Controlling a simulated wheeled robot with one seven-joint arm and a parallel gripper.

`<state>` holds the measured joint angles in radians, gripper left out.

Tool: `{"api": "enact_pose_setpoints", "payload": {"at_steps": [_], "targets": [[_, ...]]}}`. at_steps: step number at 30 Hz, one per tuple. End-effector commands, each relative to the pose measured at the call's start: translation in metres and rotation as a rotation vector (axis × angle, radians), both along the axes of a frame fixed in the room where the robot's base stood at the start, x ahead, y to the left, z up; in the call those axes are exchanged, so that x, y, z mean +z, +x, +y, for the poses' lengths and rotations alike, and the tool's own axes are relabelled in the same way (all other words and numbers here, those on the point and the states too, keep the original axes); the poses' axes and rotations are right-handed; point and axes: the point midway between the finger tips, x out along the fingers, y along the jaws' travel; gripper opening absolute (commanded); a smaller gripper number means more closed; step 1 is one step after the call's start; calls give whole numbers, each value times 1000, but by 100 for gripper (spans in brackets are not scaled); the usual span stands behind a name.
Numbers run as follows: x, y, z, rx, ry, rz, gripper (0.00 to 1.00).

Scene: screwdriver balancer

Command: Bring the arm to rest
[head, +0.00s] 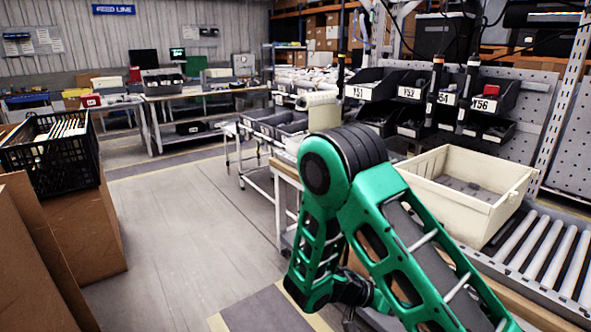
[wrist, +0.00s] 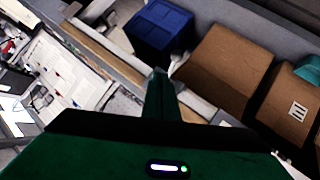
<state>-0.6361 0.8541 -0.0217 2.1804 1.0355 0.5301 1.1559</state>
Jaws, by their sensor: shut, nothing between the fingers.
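My green arm (head: 400,240) is folded in front of the workbench in the head view, its elbow raised and its forearm hanging down on the left side. The gripper end is not clear in that view. In the wrist view my gripper (wrist: 159,76) is shut, its fingers together with nothing held. No contact with any object shows.
A cream tote (head: 465,185) stands by a roller conveyor (head: 545,250) at right. Labelled black bins (head: 410,92) and hanging tools (head: 437,75) are behind. A black crate (head: 50,150) sits on cardboard boxes at left. Open floor (head: 190,230) lies between. Cartons (wrist: 228,68) show in the wrist view.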

Motion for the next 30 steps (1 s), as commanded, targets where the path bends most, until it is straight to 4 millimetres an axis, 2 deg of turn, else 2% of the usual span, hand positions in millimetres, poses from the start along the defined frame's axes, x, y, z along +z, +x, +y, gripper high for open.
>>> {"api": "enact_pose_setpoints", "payload": {"at_steps": [1, 6, 15, 22, 30], "targets": [[13, -3, -11, -30, 34, 19, 0], [45, -20, -40, -95, 152, 105, 0], [96, -63, -82, -151, 385, 222, 0], [132, -104, -103, -137, 572, 278, 0], [168, -157, -115, -57, 779, 302, 0]]}}
